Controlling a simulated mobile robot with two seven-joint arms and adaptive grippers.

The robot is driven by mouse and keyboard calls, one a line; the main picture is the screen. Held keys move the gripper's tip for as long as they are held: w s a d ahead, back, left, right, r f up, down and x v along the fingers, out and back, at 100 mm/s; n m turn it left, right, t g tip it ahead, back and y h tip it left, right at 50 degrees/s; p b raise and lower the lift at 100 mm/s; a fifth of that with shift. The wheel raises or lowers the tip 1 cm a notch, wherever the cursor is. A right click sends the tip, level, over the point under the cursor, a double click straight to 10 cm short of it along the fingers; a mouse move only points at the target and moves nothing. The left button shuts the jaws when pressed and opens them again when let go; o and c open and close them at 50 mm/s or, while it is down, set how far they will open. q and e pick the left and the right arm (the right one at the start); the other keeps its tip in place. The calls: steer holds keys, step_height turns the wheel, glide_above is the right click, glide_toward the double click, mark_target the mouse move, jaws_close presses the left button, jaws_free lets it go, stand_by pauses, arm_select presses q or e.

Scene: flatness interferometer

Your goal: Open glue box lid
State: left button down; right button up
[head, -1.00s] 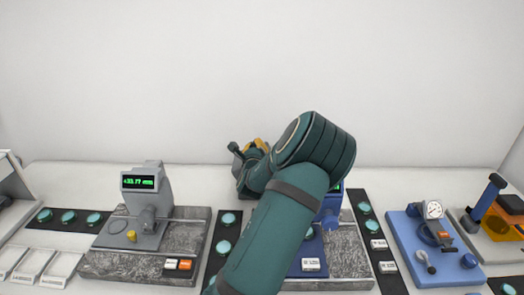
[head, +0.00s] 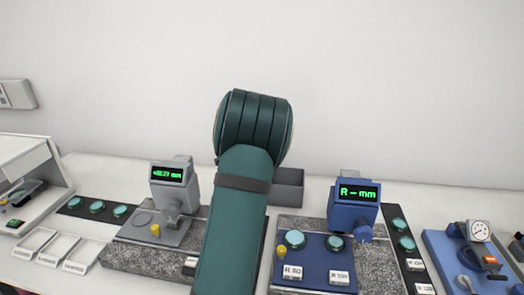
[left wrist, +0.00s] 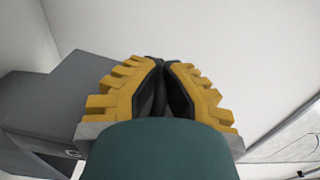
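A dark grey box (head: 288,186), which I take to be the glue box, stands at the back of the table, partly hidden behind my left arm. In the left wrist view the grey box (left wrist: 42,105) fills the left side, with part of a white letter on its front. I cannot tell whether its lid is raised. My left gripper (left wrist: 160,62) has yellow ribbed fingers that meet at the tips beside the box, with nothing seen held. In the head view that gripper is hidden behind the arm. My right gripper is not in view.
A grey gauge (head: 172,205) stands on a granite plate left of my arm. A blue gauge (head: 354,205) stands right, with a blue plate (head: 318,262) of green discs. White trays (head: 58,248) lie at left, and a dial gauge stand (head: 470,250) at far right.

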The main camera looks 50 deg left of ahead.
arm_select(q)
steer(key=shift+s+a+f+n+b, duration=0.55)
steer(key=shift+a+b, duration=0.1)
steer(key=shift+b, duration=0.1)
steer(key=shift+s+a+f+n+b, duration=0.4)
steer(key=shift+s+a+n+b, duration=0.15)
steer(key=shift+b, duration=0.2)
steer(key=shift+a, duration=0.1)
steer(key=c, duration=1)
jaws_free()
steer(key=shift+c, duration=0.2)
